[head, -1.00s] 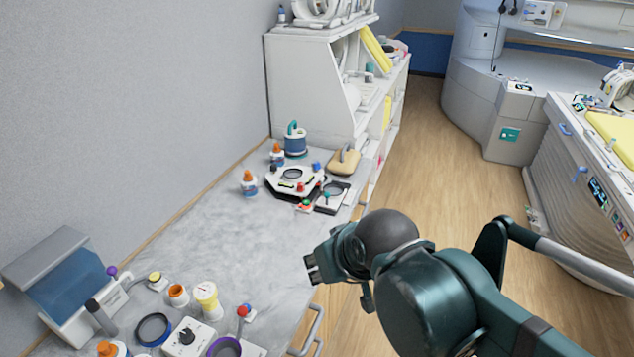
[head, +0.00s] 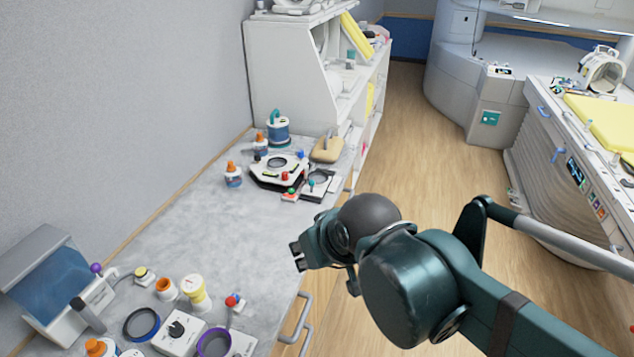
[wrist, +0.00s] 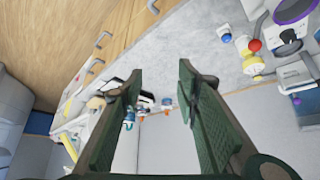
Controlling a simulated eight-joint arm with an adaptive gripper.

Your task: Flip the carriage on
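No part is clearly labelled as the carriage, so I cannot tell which control is its switch. A white and black device with a ring (head: 279,168) and coloured knobs sits on the far part of the grey counter. A smaller flat device with a ring and lever (head: 318,184) lies beside it. On the near counter are a white box with a black knob (head: 178,334) and a red-and-blue-topped lever (head: 235,302). My gripper (head: 298,256) is over the counter's front edge, apart from these devices. In the wrist view my gripper (wrist: 160,72) is open and empty.
The grey counter (head: 190,220) is clear in its middle. Orange-capped bottles (head: 233,175) stand by the wall. A blue-and-white case (head: 55,290) is at near left. Drawer handles (head: 303,318) project from the counter front. A bed with a yellow pad (head: 605,125) stands right.

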